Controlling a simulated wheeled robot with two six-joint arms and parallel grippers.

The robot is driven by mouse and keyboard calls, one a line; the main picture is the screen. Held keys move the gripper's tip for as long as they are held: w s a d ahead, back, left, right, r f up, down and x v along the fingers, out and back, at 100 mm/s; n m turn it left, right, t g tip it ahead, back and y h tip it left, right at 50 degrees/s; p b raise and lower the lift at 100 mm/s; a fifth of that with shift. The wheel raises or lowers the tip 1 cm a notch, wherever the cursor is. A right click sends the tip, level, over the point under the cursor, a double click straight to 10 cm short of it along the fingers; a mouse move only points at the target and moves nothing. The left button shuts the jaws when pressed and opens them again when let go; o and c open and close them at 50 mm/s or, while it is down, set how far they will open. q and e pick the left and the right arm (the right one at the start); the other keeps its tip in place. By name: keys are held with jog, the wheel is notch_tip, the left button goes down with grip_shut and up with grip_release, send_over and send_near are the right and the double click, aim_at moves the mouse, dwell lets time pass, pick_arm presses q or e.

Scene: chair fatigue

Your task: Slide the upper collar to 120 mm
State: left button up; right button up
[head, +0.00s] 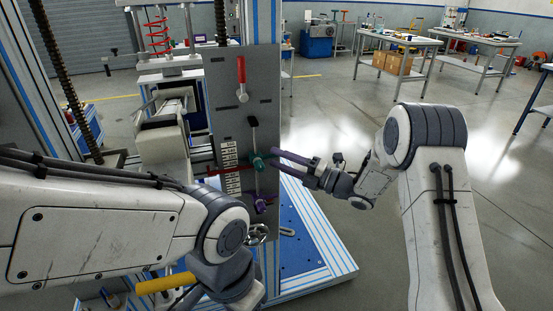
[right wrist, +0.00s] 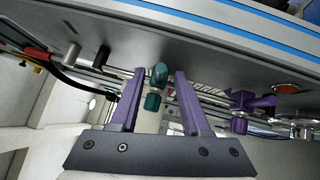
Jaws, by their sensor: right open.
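The teal upper collar (head: 259,162) sits on an upright rail on the grey panel (head: 226,82), beside a white label scale (head: 230,165). The purple lower collar (head: 263,204) is below it. My right gripper (head: 276,157) is at the teal collar, coming from the right. In the right wrist view its two purple fingers are open, with the teal collar (right wrist: 155,85) between them and a gap visible on each side. The purple collar (right wrist: 250,107) is outside the fingers, to the right. My left arm crosses the lower left of the head view; its fingers do not show.
A red handle (head: 241,78) and a black lever (head: 253,125) are on the panel above the teal collar. A yellow bar (head: 166,284) shows at the lower left. Workbenches (head: 400,40) stand far back.

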jog(key=b+v, duration=0.1)
jog(key=v, duration=0.8)
jog(key=w+a+r+m+t+h+p, duration=0.2)
jog(key=w+a+r+m+h+p, duration=0.15)
jog(key=a+m+h, duration=0.3)
jog(key=s+r+m+h+p, duration=0.3)
jog(key=s+m+h, duration=0.25)
jog(key=m, duration=0.25)
jog(key=s+d+r+m+g+h+p, duration=0.1)
jog(key=s+m+g+h+p, duration=0.3)
jog(key=s, duration=2.8)
jog(key=d+m+g+p, duration=0.1)
jog(key=m+g, duration=0.5)
jog(key=shift+s+m+g+h, duration=0.3)
jog(key=shift+m, duration=0.05)
jog(key=shift+o, duration=0.3)
jog(key=shift+d+r, duration=0.1)
